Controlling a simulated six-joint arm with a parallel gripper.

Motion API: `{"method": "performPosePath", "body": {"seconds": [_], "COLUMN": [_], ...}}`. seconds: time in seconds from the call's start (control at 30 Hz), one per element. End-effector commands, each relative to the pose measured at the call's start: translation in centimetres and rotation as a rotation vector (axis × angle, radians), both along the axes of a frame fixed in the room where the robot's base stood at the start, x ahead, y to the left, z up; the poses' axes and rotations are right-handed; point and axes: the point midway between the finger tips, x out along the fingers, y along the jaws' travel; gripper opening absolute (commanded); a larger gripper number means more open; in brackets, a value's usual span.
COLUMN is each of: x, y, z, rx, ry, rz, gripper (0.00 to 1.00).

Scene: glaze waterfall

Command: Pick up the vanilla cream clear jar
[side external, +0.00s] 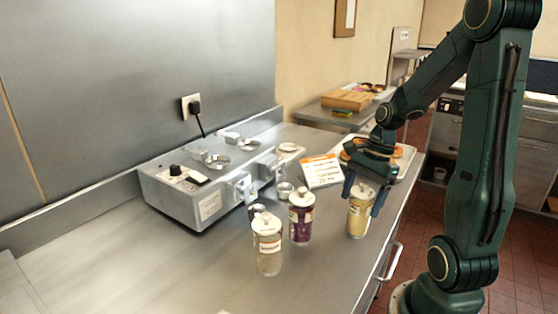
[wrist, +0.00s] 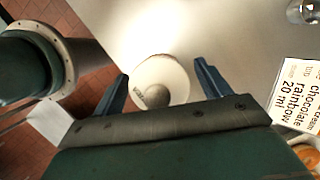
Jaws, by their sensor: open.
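A clear jar (side external: 359,216) with pale yellow contents and a white lid stands upright near the counter's right edge; its colour fits vanilla cream, but I cannot read its label. My gripper (side external: 364,194) is pointed down over it, with blue fingers on either side of its upper part. In the wrist view, the jar's round white lid (wrist: 166,72) lies between the open fingers of my gripper (wrist: 161,70). Gaps show beside both fingers, and the jar's near part is hidden by my gripper.
A purple-filled jar (side external: 300,222) and a jar with pale beige contents (side external: 268,256) stand to the left. A grey metal machine (side external: 195,200) is behind them. The front counter is clear.

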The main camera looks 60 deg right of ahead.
Motion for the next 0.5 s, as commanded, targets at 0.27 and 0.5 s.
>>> {"method": "performPosePath", "body": {"seconds": [0.27, 0.5], "x": [-0.01, -0.01], "y": [0.00, 0.00], "z": [0.02, 0.03], "rx": [0.000, 0.000], "ry": [0.000, 0.000], "rz": [0.000, 0.000], "gripper": [0.76, 0.52]}}
